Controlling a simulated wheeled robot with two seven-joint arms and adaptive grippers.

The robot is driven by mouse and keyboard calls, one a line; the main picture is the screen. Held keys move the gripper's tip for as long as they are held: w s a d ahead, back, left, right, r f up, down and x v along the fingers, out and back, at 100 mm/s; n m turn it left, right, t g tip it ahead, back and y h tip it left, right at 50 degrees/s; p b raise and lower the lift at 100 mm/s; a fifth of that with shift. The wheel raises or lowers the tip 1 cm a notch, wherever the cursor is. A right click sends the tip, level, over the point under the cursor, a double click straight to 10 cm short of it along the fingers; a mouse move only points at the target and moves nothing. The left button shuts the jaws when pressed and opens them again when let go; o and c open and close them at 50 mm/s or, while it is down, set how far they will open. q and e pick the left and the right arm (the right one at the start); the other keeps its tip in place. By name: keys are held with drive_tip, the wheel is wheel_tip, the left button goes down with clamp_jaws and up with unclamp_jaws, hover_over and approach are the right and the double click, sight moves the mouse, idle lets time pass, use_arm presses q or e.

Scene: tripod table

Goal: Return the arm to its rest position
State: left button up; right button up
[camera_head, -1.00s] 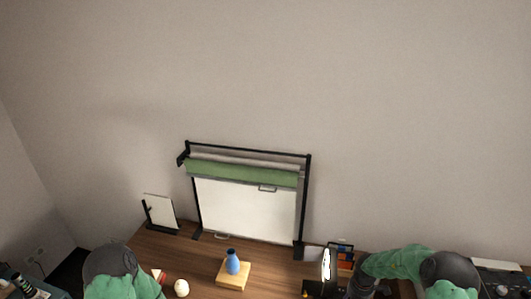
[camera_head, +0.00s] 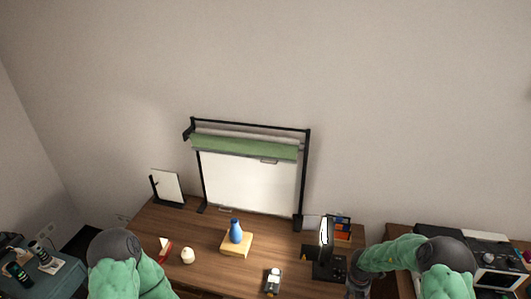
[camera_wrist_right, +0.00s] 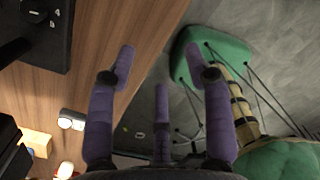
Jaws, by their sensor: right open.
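My right gripper (camera_wrist_right: 160,75) shows in the right wrist view with its purple fingers spread apart and nothing between them. It is at the edge of the wooden table, with the tabletop (camera_wrist_right: 110,25) on the left and grey floor on the right. In the head view only the upper parts of my green right arm (camera_head: 405,255) and left arm (camera_head: 125,272) show, at the bottom. The right hand is hidden or out of frame there. My left gripper is in neither current view.
A blue vase (camera_head: 236,231) stands on a yellow block (camera_head: 237,249) on the table (camera_head: 205,270). Around it are a white round object (camera_head: 188,256), a red-and-white item (camera_head: 165,249), a small grey-white object (camera_head: 273,280) and a dark stand (camera_head: 327,262). A framed board (camera_head: 250,180) stands behind.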

drive_tip(key=s+a+f+n+t+b, duration=0.1)
drive_tip(key=s+a+f+n+b, duration=0.4)
drive_tip(key=n, duration=0.6)
drive_tip(key=s+a+f+n+t+b, duration=0.1)
drive_tip(key=s+a+f+n+b, duration=0.15)
drive_tip(key=f+n, duration=0.65)
drive_tip(key=s+a+f+n+g+y+b, duration=0.1)
drive_tip(key=s+a+n+y+b, duration=0.3)
drive_tip(key=s+a+n, duration=1.1)
drive_tip(key=f+n+y, duration=0.1)
drive_tip(key=n, duration=0.6)
drive_tip(key=shift+a+b, duration=0.3)
drive_tip(key=shift+b, duration=0.05)
